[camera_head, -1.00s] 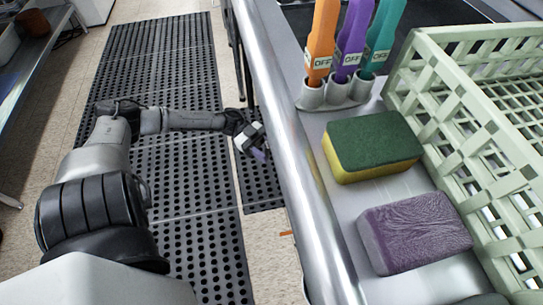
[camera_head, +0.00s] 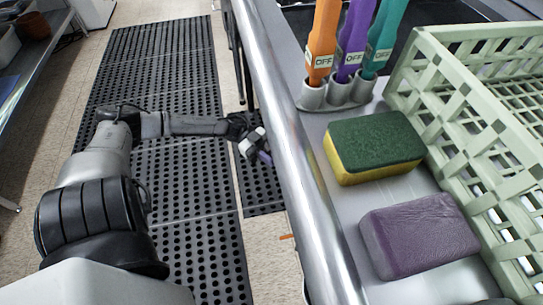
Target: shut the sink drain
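My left gripper (camera_head: 258,147) is at the end of my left arm, beside the counter's metal front edge and over the floor mat. It is small in view and I cannot tell whether its fingers are open or shut; a purple patch shows at its tip. A small orange piece (camera_head: 287,237) sticks out from under the counter edge, below and apart from the gripper. It may be a drain handle, but most of it is hidden by the counter. The drain itself is not visible. My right gripper is not in view.
The counter's rounded rail (camera_head: 290,160) runs down the middle. On it are orange (camera_head: 322,45), purple (camera_head: 354,45) and teal (camera_head: 383,40) handles in a holder, a green-yellow sponge (camera_head: 373,145), a purple sponge (camera_head: 420,235) and a pale green rack (camera_head: 455,90). Black mats (camera_head: 165,70) cover the floor.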

